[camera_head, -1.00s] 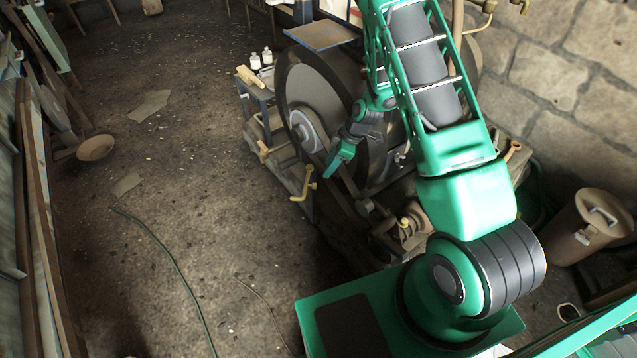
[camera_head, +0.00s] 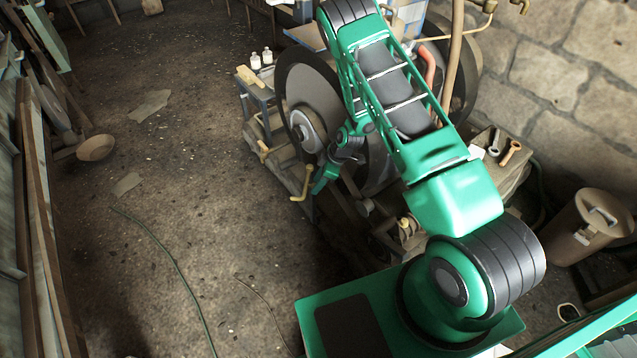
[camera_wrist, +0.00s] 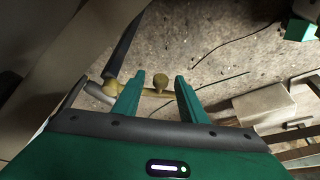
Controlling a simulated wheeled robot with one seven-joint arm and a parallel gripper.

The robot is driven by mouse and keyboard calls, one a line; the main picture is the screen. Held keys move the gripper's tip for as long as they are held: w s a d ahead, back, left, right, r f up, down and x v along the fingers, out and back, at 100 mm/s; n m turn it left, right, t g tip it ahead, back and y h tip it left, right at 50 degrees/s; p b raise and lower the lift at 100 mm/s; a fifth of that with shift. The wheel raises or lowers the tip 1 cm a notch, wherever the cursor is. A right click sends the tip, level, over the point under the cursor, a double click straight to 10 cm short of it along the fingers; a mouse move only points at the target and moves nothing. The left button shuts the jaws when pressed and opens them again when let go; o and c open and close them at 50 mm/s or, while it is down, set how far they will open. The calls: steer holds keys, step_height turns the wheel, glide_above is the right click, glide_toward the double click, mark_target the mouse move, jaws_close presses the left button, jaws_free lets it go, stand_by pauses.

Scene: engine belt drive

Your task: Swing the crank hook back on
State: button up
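The yellow crank hook (camera_head: 304,184) sticks out low on the front of the belt-drive machine, left of my gripper (camera_head: 319,185). The crank's inner end meets a dark bar at the left in the wrist view. The large dark wheel (camera_head: 303,80) stands behind, partly hidden by my arm.
A small bench with white bottles (camera_head: 261,58) stands left of the wheel. Wrenches (camera_head: 510,152) lie on a surface at the right, near a brown bin (camera_head: 588,228). A green hose (camera_head: 170,262) crosses the floor at left. The floor left of the machine is mostly clear.

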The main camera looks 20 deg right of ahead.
jaws_close()
